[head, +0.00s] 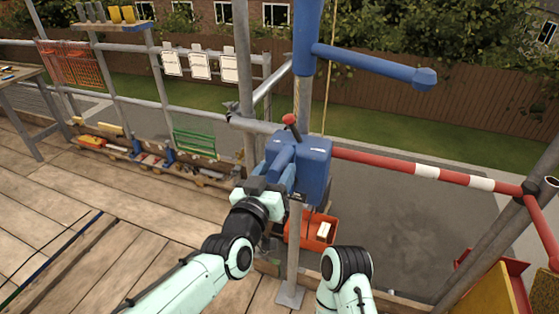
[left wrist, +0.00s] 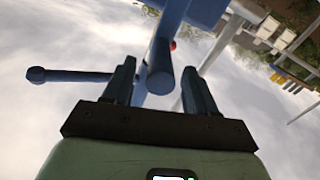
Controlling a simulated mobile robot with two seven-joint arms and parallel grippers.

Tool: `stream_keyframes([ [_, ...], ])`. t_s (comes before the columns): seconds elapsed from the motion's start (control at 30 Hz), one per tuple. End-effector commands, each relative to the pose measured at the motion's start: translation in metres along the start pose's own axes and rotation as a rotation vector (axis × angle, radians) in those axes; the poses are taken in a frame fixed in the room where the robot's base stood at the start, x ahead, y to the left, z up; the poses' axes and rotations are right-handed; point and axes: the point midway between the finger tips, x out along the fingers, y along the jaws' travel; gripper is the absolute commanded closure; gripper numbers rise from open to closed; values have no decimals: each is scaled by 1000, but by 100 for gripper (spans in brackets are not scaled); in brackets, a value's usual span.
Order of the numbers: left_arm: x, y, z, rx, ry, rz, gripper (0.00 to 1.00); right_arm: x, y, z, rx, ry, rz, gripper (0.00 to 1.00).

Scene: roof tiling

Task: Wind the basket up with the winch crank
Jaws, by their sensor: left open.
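The blue winch (head: 312,165) is fixed to a grey post at the scaffold edge. Its blue crank (head: 281,160) is on the side toward me. My left gripper (head: 268,185) is at the crank. In the left wrist view its two dark fingers (left wrist: 158,72) stand open, one on each side of the round blue crank handle (left wrist: 160,81), with gaps showing. The orange basket (head: 302,240) hangs low behind the post, with a pale block (head: 323,229) in it. My right gripper is out of view; only part of that arm shows at the bottom.
A blue boom (head: 370,62) reaches right above the winch; a rope (head: 328,100) hangs from it. A red-and-white rail (head: 400,166) runs right from the winch. Bare planks (head: 60,225) lie at left.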

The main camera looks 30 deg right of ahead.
Motion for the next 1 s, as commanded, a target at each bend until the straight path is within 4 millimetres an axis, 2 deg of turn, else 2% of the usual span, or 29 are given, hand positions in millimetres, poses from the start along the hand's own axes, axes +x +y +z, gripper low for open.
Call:
stream_keyframes([
  [0.1, 18, 0, -1, 0, -1, 0, 43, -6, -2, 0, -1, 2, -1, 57],
  [0.2, 26, 0, 0, 0, -1, 0, 43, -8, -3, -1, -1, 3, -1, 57],
  [0.57, 30, 0, 1, -1, -2, 0, 43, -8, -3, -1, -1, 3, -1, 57],
  [0.73, 30, 0, 1, 0, -2, 0, 95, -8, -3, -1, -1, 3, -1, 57],
  [0.77, 30, 0, 1, 0, -2, 0, 100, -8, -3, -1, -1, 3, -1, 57],
  [1.0, 30, 0, 1, 10, -1, 0, 100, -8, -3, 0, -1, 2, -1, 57],
])
